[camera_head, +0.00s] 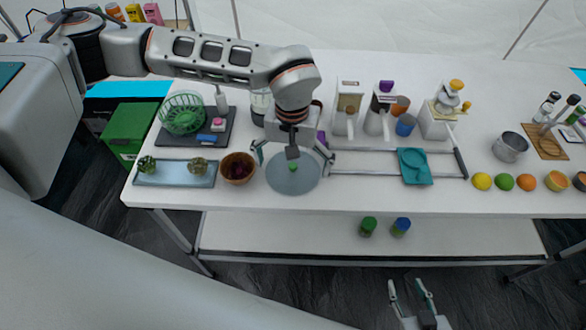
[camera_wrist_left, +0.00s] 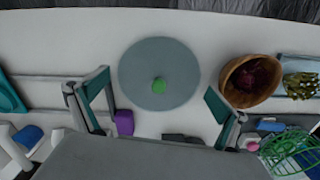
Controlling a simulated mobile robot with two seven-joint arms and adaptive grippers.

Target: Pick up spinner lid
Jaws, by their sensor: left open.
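The spinner lid (camera_head: 290,182) is a flat grey disc with a small green knob in its centre, lying on the white table in the head view. It also shows in the left wrist view (camera_wrist_left: 152,62), with its knob facing up. My left gripper (camera_head: 291,160) is open and empty above the lid. In the left wrist view its fingers (camera_wrist_left: 157,90) are spread wide, with the knob roughly between them and apart from both. My right gripper (camera_head: 411,290) is low in front of the table, its two fingers apart and empty.
A wooden bowl (camera_head: 238,168) stands just left of the lid. A green spinner basket (camera_head: 183,113) sits on a dark tray (camera_head: 208,138) behind. A blue-grey tray (camera_head: 177,174) holds green vegetables. Dispensers (camera_head: 347,106) stand at the back. A teal board (camera_head: 414,167) lies to the right.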

